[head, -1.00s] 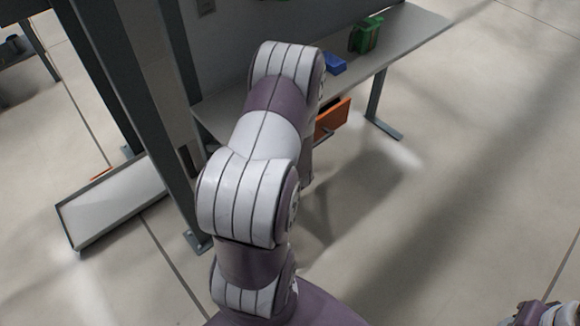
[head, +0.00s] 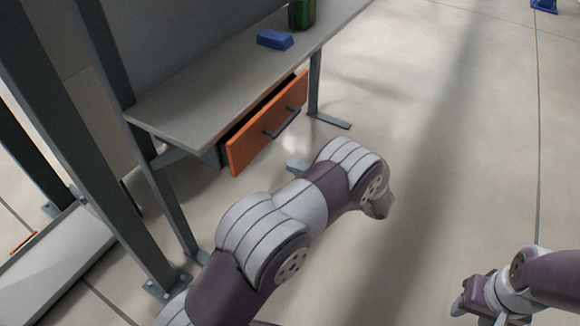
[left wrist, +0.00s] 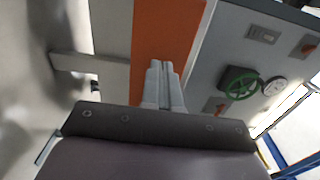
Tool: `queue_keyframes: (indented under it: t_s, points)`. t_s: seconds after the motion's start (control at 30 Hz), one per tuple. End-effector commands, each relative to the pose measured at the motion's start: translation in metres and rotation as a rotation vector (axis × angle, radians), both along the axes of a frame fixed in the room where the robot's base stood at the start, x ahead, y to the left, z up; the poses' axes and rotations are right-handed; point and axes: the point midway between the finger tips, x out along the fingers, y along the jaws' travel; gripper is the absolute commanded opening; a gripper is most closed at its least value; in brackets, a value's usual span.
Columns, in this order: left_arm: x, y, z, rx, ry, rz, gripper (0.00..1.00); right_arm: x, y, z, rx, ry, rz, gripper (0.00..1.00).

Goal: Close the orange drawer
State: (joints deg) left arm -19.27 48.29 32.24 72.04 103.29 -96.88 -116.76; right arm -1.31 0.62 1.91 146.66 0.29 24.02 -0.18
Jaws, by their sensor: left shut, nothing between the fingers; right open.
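The orange drawer (head: 262,128) is under the grey workbench in the head view. It stands partly pulled out, with a dark gap behind its front and a dark bar handle (head: 282,123) on its face. My left arm reaches in front of the bench, with its far end right of and nearer than the drawer, apart from it in the picture. My left gripper (left wrist: 164,88) is shut and empty in the left wrist view, with an orange strip beyond its tips; I cannot tell whether that is the drawer. My right gripper (head: 474,304) is open at the lower right.
A blue block (head: 275,39) and a green container (head: 301,14) stand on the workbench (head: 215,92). Bench legs and grey posts are at the left, near a low tray (head: 50,262). A green handwheel (left wrist: 238,82) shows in the left wrist view.

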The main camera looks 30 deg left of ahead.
Motion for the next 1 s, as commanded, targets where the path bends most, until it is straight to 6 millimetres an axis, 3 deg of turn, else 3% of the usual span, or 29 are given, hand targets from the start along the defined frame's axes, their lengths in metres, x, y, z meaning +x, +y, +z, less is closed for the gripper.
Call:
queue_keyframes:
  t_s: [0.3, 0.5, 1.0]
  points:
    - [0.005, 0.07, -0.002, -0.001, -0.003, 0.001, 0.0, 0.0, 0.0, -0.011, 0.0, 0.0, 0.0, 0.43]
    - [0.008, 0.098, -0.002, -0.001, -0.002, -0.001, 0.0, 0.0, 0.0, -0.017, 0.0, 0.0, 0.0, 0.43]
    - [0.009, 0.109, 0.0, -0.001, -0.002, -0.002, 0.0, 0.0, 0.0, -0.016, 0.0, 0.0, 0.0, 0.43]
